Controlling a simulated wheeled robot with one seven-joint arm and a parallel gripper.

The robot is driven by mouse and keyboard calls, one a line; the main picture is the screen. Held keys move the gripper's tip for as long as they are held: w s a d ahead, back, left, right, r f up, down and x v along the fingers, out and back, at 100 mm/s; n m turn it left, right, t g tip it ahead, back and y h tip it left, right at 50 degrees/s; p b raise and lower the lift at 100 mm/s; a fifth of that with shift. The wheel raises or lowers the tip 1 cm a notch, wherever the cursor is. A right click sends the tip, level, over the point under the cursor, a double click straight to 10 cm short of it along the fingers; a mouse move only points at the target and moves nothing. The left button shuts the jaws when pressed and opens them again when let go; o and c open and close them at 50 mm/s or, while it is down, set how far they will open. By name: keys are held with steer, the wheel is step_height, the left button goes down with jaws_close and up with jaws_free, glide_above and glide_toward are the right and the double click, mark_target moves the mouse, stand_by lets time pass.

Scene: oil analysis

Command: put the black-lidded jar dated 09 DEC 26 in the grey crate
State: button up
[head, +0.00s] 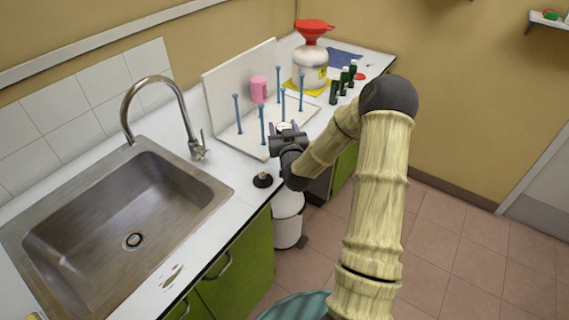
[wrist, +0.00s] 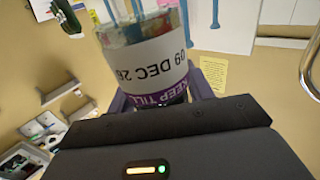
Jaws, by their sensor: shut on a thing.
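My gripper (head: 287,132) is above the counter's front edge, by the peg rack, and is shut on a jar. In the wrist view my gripper (wrist: 160,97) has its fingers on both sides of the jar (wrist: 150,65). Its white label reads 09 DEC 26 upside down in the picture, above a purple band reading KEEP TILL. The jar's lid is mostly hidden, so its colour is not clear. In the head view only a small pale part of the jar (head: 284,126) shows at the jaws. I cannot make out a grey crate in either view.
A white drying rack (head: 250,142) with blue pegs and a pink cup (head: 259,89) stands behind the gripper. A sink (head: 125,220) is left. A red-funnelled container (head: 310,68) and dark bottles (head: 334,92) stand farther back. A white bin (head: 288,225) is on the floor.

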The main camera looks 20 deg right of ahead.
steer(key=f, duration=0.5)
steer(key=shift+w+d+f+p, duration=0.1)
steer(key=shift+w+f+p, duration=0.1)
steer(key=shift+f+p, duration=0.15)
steer(key=shift+f, duration=2.05)
steer(key=shift+f, duration=0.1)
steer(key=o, duration=1.1)
steer(key=shift+s, duration=0.1)
